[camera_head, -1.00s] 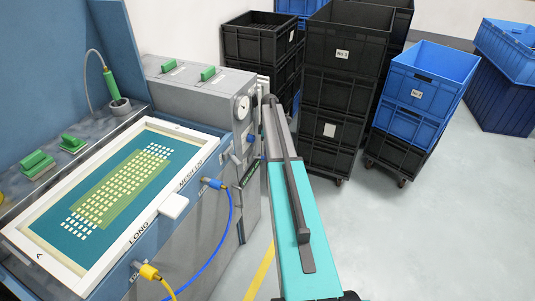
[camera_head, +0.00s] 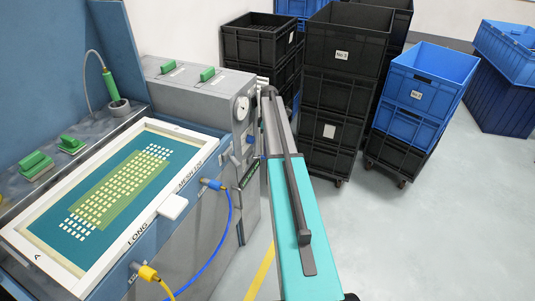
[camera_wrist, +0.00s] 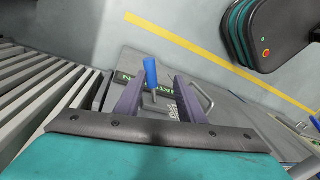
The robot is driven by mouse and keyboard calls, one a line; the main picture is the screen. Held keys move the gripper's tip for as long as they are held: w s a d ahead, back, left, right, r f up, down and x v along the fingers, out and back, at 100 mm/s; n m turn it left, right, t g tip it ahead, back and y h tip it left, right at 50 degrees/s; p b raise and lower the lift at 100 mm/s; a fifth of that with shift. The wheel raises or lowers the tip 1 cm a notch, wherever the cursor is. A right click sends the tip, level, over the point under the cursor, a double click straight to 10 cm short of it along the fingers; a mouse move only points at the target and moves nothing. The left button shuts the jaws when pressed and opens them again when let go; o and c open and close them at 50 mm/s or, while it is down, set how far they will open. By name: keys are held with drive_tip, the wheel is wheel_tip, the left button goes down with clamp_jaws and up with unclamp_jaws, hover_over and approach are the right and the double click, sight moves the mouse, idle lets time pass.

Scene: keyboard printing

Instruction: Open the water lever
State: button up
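The water lever (camera_wrist: 151,73) has a blue handle and shows in the wrist view, standing out from a grey panel with a green label partly hidden behind it. My gripper (camera_wrist: 158,80) is open, with one finger on each side of the lever. The handle shows between the fingertips with gaps on both sides, and no contact is clear. In the head view my arm reaches along the right side of the grey machine (camera_head: 190,92), and the fingers cannot be made out there.
A metal handle (camera_wrist: 203,98) is right of the fingers in the wrist view. Pale slats (camera_wrist: 35,85) fill its left side. Stacked black crates (camera_head: 335,95) and blue crates (camera_head: 425,85) stand right of my arm. A blue hose (camera_head: 228,225) hangs from the machine front.

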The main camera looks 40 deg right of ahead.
wheel_tip(320, 180, up, 10)
drive_tip(key=w+d, duration=0.1)
drive_tip(key=shift+w+d+b, duration=0.2)
drive_tip(key=shift+w+b, duration=0.05)
drive_tip(key=shift+b, duration=0.2)
